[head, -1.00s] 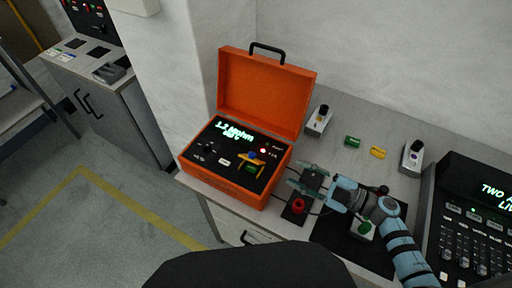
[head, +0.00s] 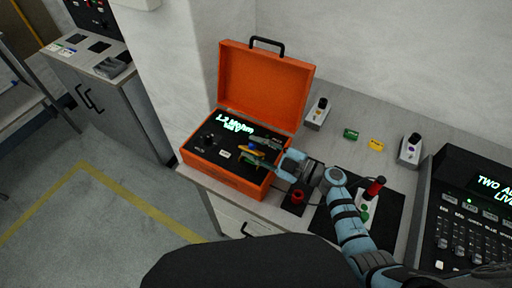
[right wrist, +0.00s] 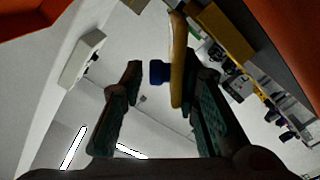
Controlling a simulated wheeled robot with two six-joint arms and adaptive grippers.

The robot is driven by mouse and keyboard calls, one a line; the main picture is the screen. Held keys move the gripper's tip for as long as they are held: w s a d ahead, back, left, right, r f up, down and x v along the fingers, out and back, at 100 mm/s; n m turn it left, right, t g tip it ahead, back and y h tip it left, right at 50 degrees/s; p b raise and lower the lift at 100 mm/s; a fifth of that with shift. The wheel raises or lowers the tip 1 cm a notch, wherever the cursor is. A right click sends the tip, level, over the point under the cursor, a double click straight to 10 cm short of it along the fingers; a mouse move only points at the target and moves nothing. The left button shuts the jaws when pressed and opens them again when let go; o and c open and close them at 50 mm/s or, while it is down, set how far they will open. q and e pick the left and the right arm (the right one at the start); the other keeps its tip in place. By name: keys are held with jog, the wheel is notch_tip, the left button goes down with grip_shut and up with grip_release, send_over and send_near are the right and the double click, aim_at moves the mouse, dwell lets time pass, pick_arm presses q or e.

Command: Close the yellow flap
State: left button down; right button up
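The orange case (head: 264,88) stands with its lid up on the bench. Its black panel (head: 207,148) has a lit display, a knob and small buttons. The yellow flap (head: 244,151) is raised at the right part of the panel, with a blue piece (head: 252,146) on it. My right gripper (head: 255,151) reaches over the panel from the right, its fingers spread about the flap. In the right wrist view, the flap (right wrist: 178,60) stands edge-on between the open fingers, closer to the right finger. Contact cannot be told. My left gripper is out of view.
A red knob (head: 297,197) stands on a black base right of the case. A mixer console (head: 470,215) is at the right.

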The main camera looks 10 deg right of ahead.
grip_shut()
jog(key=shift+s+a+f+n, duration=0.15)
jog(key=shift+s+a+n, duration=0.1)
jog(key=shift+n, duration=0.55)
jog(key=n, duration=0.1)
jog(key=s+f+n+b, duration=0.1)
jog(key=n, duration=0.1)
jog(key=shift+a+f, duration=0.1)
jog(key=shift+a, duration=0.2)
jog(key=shift+n, duration=0.5)
jog(key=shift+o, duration=1.5)
grip_release()
jog(key=shift+o, duration=0.2)
jog(key=shift+s, duration=0.1)
jog(key=shift+s+f, duration=0.1)
jog(key=shift+f, duration=0.15)
